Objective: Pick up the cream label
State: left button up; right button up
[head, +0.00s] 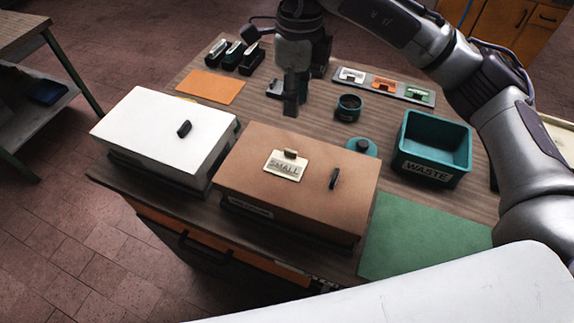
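A cream label (287,166) reading "SMALL", with a small raised tab at its back edge, lies on the lid of the brown box (330,204). My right gripper (291,107) points down over the table, beyond the brown box and apart from the label. Its fingers show as one narrow dark shape, so I cannot tell whether they are open. No held object is visible at its tips. My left gripper is not in view.
A white lidded box (155,125) stands left of the brown one; both lids have dark handles. A teal WASTE bin (436,136) and green mat (415,240) are at right.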

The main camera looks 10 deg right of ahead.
jog(key=p, duration=0.2)
send_over(293, 151)
notch_tip(293, 151, down, 8)
jog(key=shift+w+d+r, duration=0.1)
jog(key=shift+w+d, duration=0.05)
jog(key=shift+f+p, duration=0.45)
jog(key=shift+f, duration=0.05)
notch_tip(293, 151, down, 4)
jog(key=shift+r+p, duration=0.2)
jog(key=shift+p, duration=0.9)
jog(key=shift+f, duration=0.55)
jog(key=shift+a, duration=0.2)
grip_shut()
